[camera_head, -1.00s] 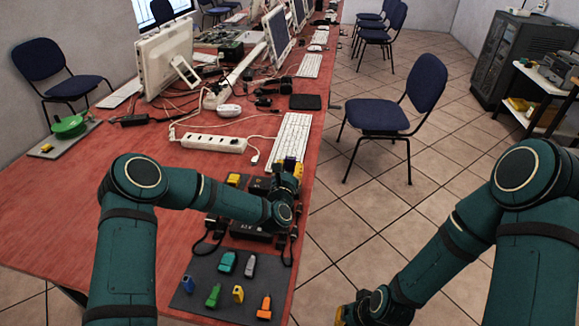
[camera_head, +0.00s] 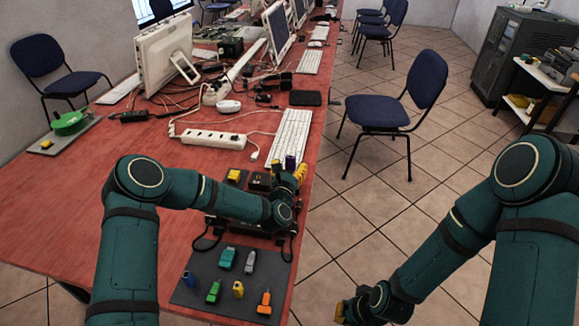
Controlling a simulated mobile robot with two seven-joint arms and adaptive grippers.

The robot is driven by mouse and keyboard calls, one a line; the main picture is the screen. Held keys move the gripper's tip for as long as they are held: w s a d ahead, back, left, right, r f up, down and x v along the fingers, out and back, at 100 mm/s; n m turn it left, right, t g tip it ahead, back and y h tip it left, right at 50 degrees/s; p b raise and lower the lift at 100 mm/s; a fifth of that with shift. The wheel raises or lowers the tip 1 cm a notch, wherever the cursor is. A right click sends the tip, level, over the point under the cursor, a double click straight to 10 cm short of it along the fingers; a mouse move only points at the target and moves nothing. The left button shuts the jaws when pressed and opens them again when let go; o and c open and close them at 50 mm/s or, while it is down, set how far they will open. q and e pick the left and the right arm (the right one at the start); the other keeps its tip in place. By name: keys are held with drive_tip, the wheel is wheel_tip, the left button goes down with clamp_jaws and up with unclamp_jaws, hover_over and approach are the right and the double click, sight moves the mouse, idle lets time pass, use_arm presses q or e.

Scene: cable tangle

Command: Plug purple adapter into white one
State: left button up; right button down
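My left gripper (camera_head: 290,170) is beyond the bend of my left arm, by the near end of the white keyboard. A purple piece, apparently the purple adapter (camera_head: 290,162), stands up between its yellow fingertips, which look closed on it. The arm hides part of the grip. A small white connector (camera_head: 254,154), perhaps the white adapter, lies at the end of a white cable on the red table, left of the gripper and apart from it. My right gripper (camera_head: 341,311) is low at the bottom, off the table; its fingers are mostly hidden.
A dark mat (camera_head: 205,262) holds several coloured adapters, including an orange one (camera_head: 264,302). A white power strip (camera_head: 213,139) and keyboard (camera_head: 290,139) lie farther back. A dark box with cables sits under my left forearm. The red table's left side (camera_head: 60,215) is clear.

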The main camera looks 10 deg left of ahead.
use_arm(q)
drive_tip(key=s+a, duration=0.1)
drive_tip(key=s, duration=1.1)
